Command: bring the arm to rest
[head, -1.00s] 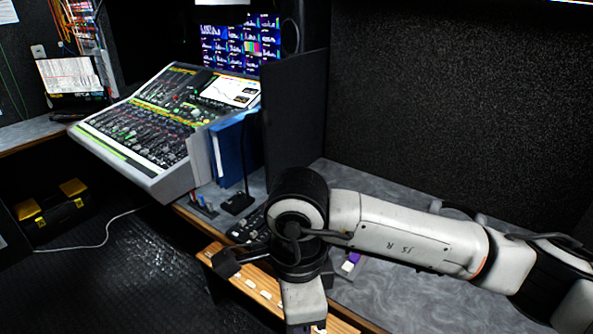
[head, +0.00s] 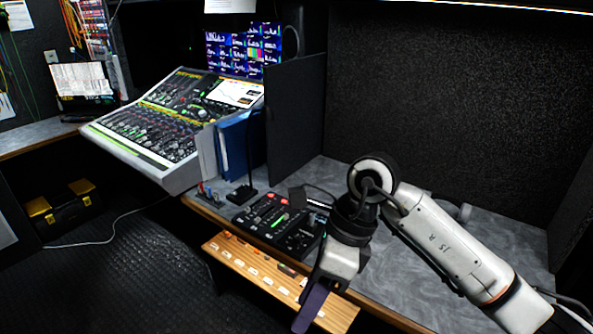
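My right arm comes in from the right, over the grey desk (head: 410,290). Its elbow is bent and raised, and the forearm hangs down toward the desk's front edge. My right gripper (head: 312,303) is at the lower end of the arm, over the wooden ledge, seen from above and behind. A dark purple flat piece shows at its end; I cannot tell whether it is a finger or something held. The fingertips' opening cannot be made out. My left gripper is not in view.
A black control panel (head: 272,222) lies on the desk, just left of my forearm. A wooden ledge (head: 235,257) with labels runs below the front edge. A mixing console (head: 150,130), blue binders (head: 234,148) and a dark divider (head: 297,120) stand further back. The desk at right is mostly bare.

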